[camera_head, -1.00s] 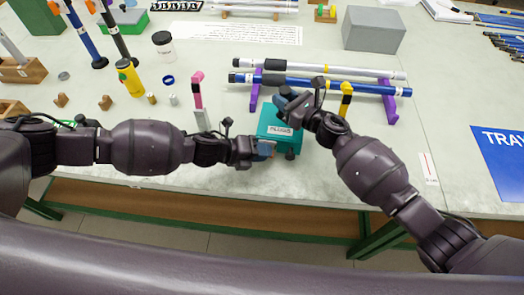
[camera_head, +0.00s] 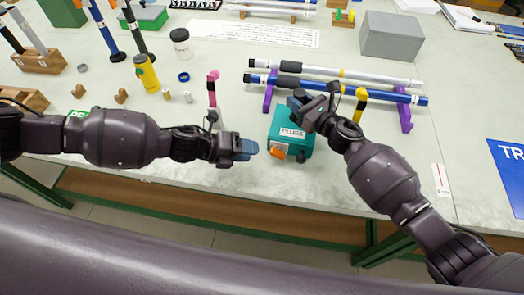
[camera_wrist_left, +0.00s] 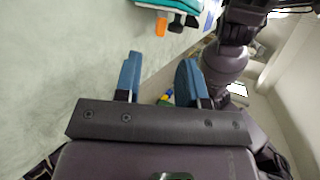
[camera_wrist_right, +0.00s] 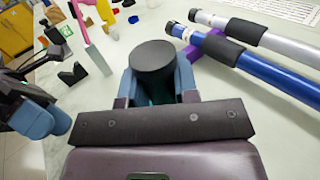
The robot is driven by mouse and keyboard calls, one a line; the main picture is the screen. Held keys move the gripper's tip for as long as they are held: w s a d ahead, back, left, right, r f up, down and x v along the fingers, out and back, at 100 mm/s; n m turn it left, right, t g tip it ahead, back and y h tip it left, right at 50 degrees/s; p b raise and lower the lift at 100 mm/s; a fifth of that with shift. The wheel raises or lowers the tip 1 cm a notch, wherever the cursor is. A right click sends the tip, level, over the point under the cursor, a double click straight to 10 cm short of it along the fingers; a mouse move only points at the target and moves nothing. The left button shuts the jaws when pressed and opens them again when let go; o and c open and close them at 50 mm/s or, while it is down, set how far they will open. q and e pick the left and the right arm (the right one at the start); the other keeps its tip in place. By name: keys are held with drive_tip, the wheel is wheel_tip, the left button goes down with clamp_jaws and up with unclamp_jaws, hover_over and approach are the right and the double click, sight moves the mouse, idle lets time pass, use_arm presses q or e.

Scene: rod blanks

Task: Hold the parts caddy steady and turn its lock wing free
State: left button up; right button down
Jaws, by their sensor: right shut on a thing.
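The parts caddy (camera_head: 290,118) is a teal box with a white PLUGS label, standing near the front edge of the bench. Its orange lock wing (camera_head: 278,152) is on the front face; it also shows at the top of the left wrist view (camera_wrist_left: 160,27). My right gripper (camera_head: 299,104) is at the caddy's top, shut on a round black knob (camera_wrist_right: 153,60) there; teal shows below the knob. My left gripper (camera_head: 247,149) is left of the caddy, apart from the wing. Its blue fingers are spread with nothing between them.
Behind the caddy, a purple rack (camera_head: 405,117) holds a blue rod (camera_head: 385,95) and a silver rod. A pink-topped stand (camera_head: 212,90) is to the left, with a yellow bottle (camera_head: 146,73) further left.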

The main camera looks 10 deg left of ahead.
use_arm(q)
drive_tip(key=shift+v, duration=2)
drive_tip(key=shift+w+d, duration=0.15)
drive_tip(key=shift+w, duration=0.1)
drive_tip(key=c, duration=0.4)
drive_tip(key=w+d+r+n+t+y, duration=0.1)
drive_tip(key=w+n+y, duration=0.1)
drive_tip(key=w+n, duration=0.1)
drive_tip(key=w+d+r+n+t+y, duration=0.1)
drive_tip(key=w+d+n+y, duration=0.1)
drive_tip(key=w+n, duration=0.1)
drive_tip(key=w+d+r+n+t+y, duration=0.1)
drive_tip(key=w+n, duration=0.2)
drive_tip(key=w, duration=0.1)
drive_tip(key=shift+w+d+n+t+y, duration=0.15)
drive_tip(key=shift+n+t+y, duration=0.15)
drive_tip(key=shift+y, duration=0.1)
clamp_jaws()
drive_tip(key=n+g+y, duration=0.5)
drive_tip(key=n+g, duration=0.1)
drive_tip(key=g, duration=0.2)
approach(277, 152)
wheel_tip(277, 152, down, 6)
drive_tip(key=shift+w+d+f, duration=0.1)
drive_tip(key=shift+d+f, duration=0.1)
